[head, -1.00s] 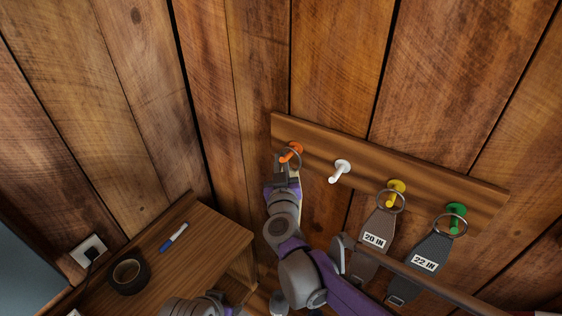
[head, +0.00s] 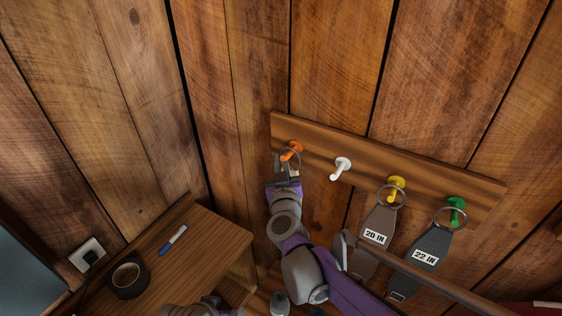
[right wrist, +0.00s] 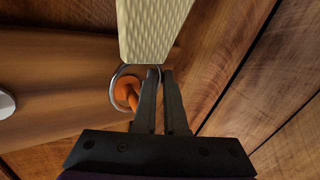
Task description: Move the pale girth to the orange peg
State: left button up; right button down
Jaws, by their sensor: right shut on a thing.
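The pale girth (right wrist: 150,28) is a cream textured strap with a metal ring. In the right wrist view its ring (right wrist: 113,88) overlaps the orange peg (right wrist: 124,93) and looks to be around it; I cannot tell whether it rests on the peg. My right gripper (right wrist: 160,78) is shut on the girth at its ring end. In the head view the right gripper (head: 287,168) is just below the orange peg (head: 291,149), and my arm hides most of the strap. My left gripper is not in view.
On the same wooden rail (head: 365,159), the white peg (head: 341,167) is bare. A bench (head: 205,240) holds black tape (head: 126,279) and a marker (head: 173,240).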

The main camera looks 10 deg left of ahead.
jog(key=c, duration=0.9)
grip_release()
jog(key=shift+s, duration=0.1)
jog(key=b+v, duration=0.1)
jog(key=v, duration=1)
jog(key=s+d+f+m+g+h+p, duration=0.1)
jog(key=s+d+f+m+g+h, duration=0.1)
jog(key=s+d+f+g, duration=0.4)
jog(key=s+d+f+m+g+h+p, duration=0.1)
jog(key=s+d+f+g, duration=0.5)
jog(key=s+d, duration=0.9)
jog(key=d+f+m, duration=0.1)
jog(key=d+f, duration=0.2)
jog(key=shift+s+d+f+h+p, duration=0.15)
jog(key=shift+d+f+h+p, duration=0.1)
jog(key=shift+h+p, duration=0.15)
